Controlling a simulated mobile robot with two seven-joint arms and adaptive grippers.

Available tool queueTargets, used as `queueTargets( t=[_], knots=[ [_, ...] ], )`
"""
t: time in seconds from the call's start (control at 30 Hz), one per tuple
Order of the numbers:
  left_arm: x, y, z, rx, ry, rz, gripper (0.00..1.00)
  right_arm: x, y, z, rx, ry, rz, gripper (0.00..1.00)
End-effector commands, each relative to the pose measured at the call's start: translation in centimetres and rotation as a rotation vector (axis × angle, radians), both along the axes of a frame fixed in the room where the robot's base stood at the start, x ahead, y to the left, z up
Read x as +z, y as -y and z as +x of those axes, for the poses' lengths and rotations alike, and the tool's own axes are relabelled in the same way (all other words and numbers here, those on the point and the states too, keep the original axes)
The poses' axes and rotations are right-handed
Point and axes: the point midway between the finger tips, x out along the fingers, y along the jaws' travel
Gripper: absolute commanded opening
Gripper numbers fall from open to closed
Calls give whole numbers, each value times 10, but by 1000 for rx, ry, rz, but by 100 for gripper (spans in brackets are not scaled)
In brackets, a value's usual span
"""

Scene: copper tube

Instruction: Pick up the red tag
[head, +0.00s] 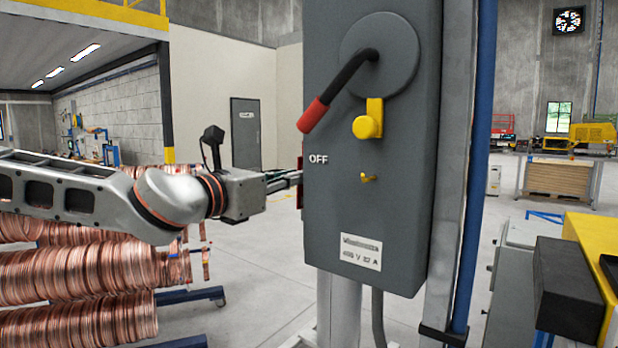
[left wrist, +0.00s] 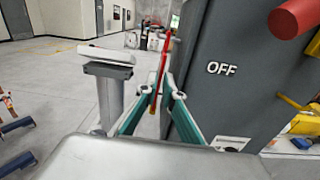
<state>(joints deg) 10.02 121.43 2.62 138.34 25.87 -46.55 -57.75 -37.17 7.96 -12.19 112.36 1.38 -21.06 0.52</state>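The red tag (head: 300,181) shows as a thin red strip at the left edge of the grey switch box in the head view, mostly hidden behind the box. In the left wrist view the tag (left wrist: 161,66) is upright and nearly edge-on, its lower end between the fingertips. My left gripper (head: 296,178) reaches in from the left to the box's side. In the left wrist view its two teal fingers (left wrist: 160,90) stand apart with a gap around the tag; firm contact cannot be seen. My right gripper is not in view.
The grey switch box (head: 335,215) has a red-tipped lever (head: 317,110) at OFF and a yellow knob (head: 368,126). Copper tube coils (head: 80,272) lie below my left arm. A blue pipe (head: 474,180) runs right of the box. A yellow-and-black object (head: 592,240) stands at right.

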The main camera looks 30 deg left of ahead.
Motion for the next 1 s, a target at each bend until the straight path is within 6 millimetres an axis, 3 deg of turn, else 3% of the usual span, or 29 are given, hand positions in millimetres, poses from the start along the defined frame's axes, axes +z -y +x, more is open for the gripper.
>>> queueTargets(
  t=[0.33,0.73,1.0],
  knots=[
    [1,1,15,0,-2,-3,8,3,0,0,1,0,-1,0],
    [2,4,53,0,-3,-3,8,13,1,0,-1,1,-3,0],
    [3,5,60,0,0,-3,8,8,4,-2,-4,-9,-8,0]
  ],
)
